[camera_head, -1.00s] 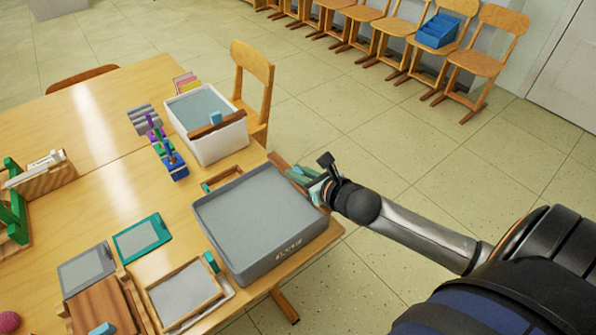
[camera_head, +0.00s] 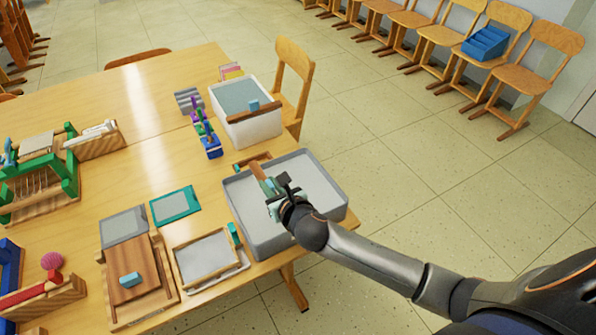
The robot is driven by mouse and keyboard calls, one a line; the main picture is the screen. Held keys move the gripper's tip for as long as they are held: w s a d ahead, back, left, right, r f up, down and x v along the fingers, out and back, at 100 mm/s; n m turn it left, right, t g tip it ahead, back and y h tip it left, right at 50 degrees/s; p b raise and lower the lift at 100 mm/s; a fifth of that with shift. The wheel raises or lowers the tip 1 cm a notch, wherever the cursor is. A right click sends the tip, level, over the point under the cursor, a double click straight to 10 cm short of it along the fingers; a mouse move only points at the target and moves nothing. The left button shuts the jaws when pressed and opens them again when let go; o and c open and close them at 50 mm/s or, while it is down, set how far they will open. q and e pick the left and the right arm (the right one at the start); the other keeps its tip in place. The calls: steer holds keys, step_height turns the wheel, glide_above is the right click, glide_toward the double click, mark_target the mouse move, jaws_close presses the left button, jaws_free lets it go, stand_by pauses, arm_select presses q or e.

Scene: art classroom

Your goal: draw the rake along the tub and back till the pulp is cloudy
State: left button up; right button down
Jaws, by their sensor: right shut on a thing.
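The grey tub (camera_head: 266,246) stands at the table's right corner, filled with smooth pale grey pulp (camera_head: 316,182). My right gripper (camera_head: 277,198) is over the tub's inside and is shut on the rake (camera_head: 258,174), whose brown wooden part sticks out beyond the fingers toward the tub's far left side. The hand hides the rake's lower part, so I cannot tell how deep it sits in the pulp. My left gripper is not in view.
A white tub (camera_head: 252,128) with grey contents and a brown bar stands behind. A framed screen (camera_head: 207,262) and a teal-edged panel (camera_head: 175,206) lie left of the grey tub. A wooden chair (camera_head: 293,80) is at the far edge. Floor right of the table is clear.

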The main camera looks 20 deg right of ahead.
steer(key=a+p, duration=0.1)
steer(key=a, duration=0.7)
steer(key=shift+s+r, duration=0.15)
steer(key=shift+s, duration=0.15)
steer(key=shift+a, duration=0.15)
steer(key=c, duration=0.8)
jaws_free()
steer(key=shift+a, duration=0.15)
steer(key=shift+c, duration=0.2)
steer(key=p+v, duration=0.1)
steer(key=v, duration=1.1)
steer(key=shift+s, duration=0.25)
